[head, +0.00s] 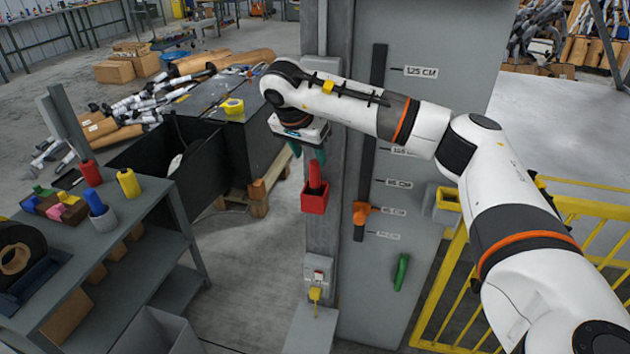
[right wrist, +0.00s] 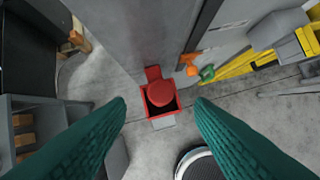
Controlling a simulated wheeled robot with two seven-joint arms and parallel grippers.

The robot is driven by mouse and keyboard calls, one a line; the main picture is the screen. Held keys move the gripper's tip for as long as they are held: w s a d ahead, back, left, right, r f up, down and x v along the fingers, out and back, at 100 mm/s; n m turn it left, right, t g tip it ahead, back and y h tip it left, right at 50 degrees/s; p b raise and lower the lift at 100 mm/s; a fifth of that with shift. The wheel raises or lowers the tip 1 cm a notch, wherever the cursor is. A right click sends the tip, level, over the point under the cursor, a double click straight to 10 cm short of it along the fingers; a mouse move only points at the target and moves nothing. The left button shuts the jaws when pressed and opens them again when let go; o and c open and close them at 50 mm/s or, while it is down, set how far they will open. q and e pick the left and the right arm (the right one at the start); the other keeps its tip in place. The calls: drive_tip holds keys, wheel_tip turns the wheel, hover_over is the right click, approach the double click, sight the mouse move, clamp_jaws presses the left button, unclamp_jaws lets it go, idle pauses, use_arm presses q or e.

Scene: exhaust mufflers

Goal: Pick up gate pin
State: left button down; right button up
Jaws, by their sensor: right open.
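A red pin (head: 315,178), which looks like the gate pin, stands upright in a red box-shaped holder (head: 314,203) on the grey post. In the right wrist view the pin's round red top (right wrist: 161,92) shows from above, inside the square holder (right wrist: 152,73). My right gripper (head: 308,154) is above the pin, with its teal fingers pointing down. The fingers (right wrist: 160,106) are spread apart on either side of the pin and holder, and nothing is between their tips. The pin's lower part is hidden in the holder. My left gripper does not show.
A grey panel (head: 395,130) with height marks and an orange clamp (head: 362,212) stands right of the post. A green handle (head: 401,272) is lower on it. Yellow railing (head: 440,290) is at right. A grey shelf cart (head: 120,235) is at left; a black bin (head: 150,150) is behind it.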

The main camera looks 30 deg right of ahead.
sight(314, 162)
drive_tip(key=shift+x, duration=1)
drive_tip(key=shift+w+d+f+p, duration=0.1)
drive_tip(key=shift+d+f+p, duration=0.25)
drive_tip(key=shift+f+p, duration=0.15)
drive_tip(key=p+x, duration=0.1)
drive_tip(key=x, duration=0.2)
drive_tip(key=shift+w+d+f, duration=0.1)
drive_tip(key=shift+d+f, duration=0.1)
drive_tip(key=shift+d, duration=0.05)
drive_tip(key=shift+w+d+f, duration=0.1)
drive_tip(key=shift+f, duration=0.2)
drive_tip(key=shift+r, duration=0.1)
clamp_jaws()
